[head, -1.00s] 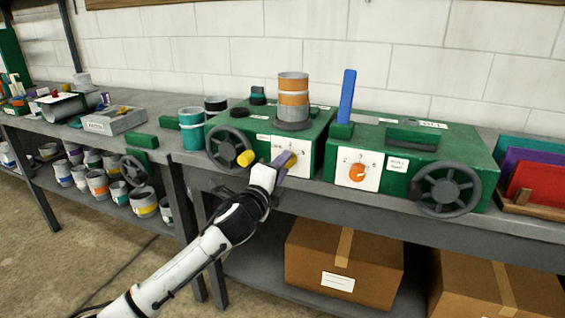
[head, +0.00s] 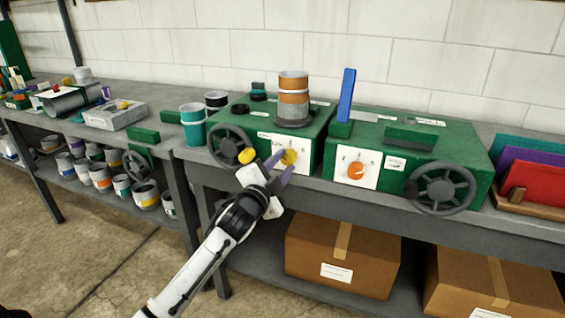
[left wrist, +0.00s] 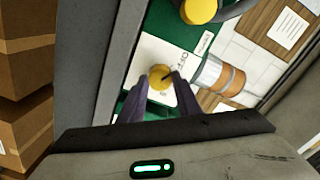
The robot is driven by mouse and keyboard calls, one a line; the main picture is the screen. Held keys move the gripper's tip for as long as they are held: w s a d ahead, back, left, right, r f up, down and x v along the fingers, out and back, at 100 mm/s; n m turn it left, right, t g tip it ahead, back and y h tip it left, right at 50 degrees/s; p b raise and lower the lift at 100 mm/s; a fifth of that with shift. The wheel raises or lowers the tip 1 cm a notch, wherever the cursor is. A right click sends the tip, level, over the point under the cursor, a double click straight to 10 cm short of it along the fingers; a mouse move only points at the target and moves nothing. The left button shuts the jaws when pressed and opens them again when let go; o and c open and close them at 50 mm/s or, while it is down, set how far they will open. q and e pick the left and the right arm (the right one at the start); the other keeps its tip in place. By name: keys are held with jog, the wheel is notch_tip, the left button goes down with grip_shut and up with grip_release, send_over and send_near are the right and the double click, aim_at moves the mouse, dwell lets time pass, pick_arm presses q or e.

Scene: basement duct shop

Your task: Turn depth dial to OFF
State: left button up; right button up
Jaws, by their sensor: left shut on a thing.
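A yellow dial (head: 289,156) sits on a white label plate on the front of the left green machine (head: 262,124). It also shows in the left wrist view (left wrist: 159,77), with lettering that looks like OFF on the plate beside it. My left gripper (head: 281,167) has its purple fingers at the dial, one on each side, and is shut on it; the fingers also show in the left wrist view (left wrist: 160,88). The fingers hide part of the plate, so I cannot tell the dial's exact setting. My right gripper is in neither view.
A grey handwheel (head: 231,146) with a yellow knob is just left of the dial. An orange-banded cylinder (head: 293,95) stands on the machine. The right machine has an orange dial (head: 355,171) and another handwheel (head: 441,189). Cardboard boxes (head: 340,254) sit on the shelf below.

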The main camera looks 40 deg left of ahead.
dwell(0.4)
pick_arm(q)
jog(key=o, duration=1.1)
jog(key=shift+c, duration=0.2)
jog(key=v, duration=1)
jog(key=shift+s, duration=0.2)
